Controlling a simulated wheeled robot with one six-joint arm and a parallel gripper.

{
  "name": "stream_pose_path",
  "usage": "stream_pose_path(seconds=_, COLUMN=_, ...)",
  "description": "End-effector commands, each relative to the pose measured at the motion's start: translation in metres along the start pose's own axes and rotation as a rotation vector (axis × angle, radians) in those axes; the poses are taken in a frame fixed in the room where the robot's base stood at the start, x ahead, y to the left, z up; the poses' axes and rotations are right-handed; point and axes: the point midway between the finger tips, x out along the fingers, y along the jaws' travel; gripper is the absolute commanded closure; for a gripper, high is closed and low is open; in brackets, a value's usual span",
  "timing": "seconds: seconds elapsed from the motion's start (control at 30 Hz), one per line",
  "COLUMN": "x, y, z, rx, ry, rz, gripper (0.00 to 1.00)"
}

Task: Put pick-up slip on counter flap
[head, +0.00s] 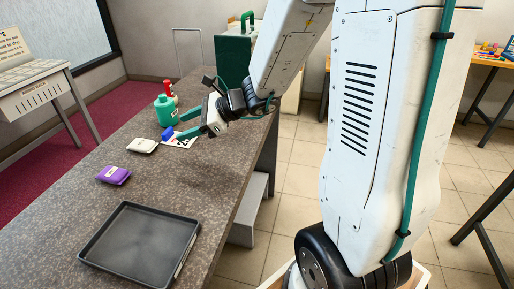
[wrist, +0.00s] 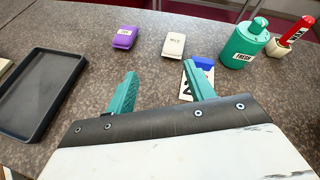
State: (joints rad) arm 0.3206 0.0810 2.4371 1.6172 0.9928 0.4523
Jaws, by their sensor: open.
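A white slip with dark print (head: 182,143) lies on the speckled counter (head: 200,178), with a blue block-like piece (head: 167,134) at its edge. The slip (wrist: 187,88) and the blue piece (wrist: 203,63) also show in the wrist view, the slip partly hidden behind my right finger. My gripper (head: 185,124) is open and empty, its teal fingers (wrist: 160,70) spread above the counter near the slip. I cannot tell which part of the counter is the flap.
A black tray (head: 142,240) lies at the near end of the counter. A purple pack (head: 113,175) and a white pack (head: 142,145) lie along it. A green bottle (head: 165,112) and a red-handled stamp (head: 170,88) stand beyond the slip. A dark green case (head: 233,60) stands farther back.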

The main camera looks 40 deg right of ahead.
Motion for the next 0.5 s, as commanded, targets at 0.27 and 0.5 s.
stream_pose_path(seconds=0.27, x=-0.065, y=0.144, z=0.060, rx=-0.912, ry=0.091, rz=0.529, gripper=0.46)
stream_pose_path(seconds=0.5, x=-0.155, y=0.196, z=0.037, rx=-1.565, ry=0.285, rz=0.942, gripper=0.46)
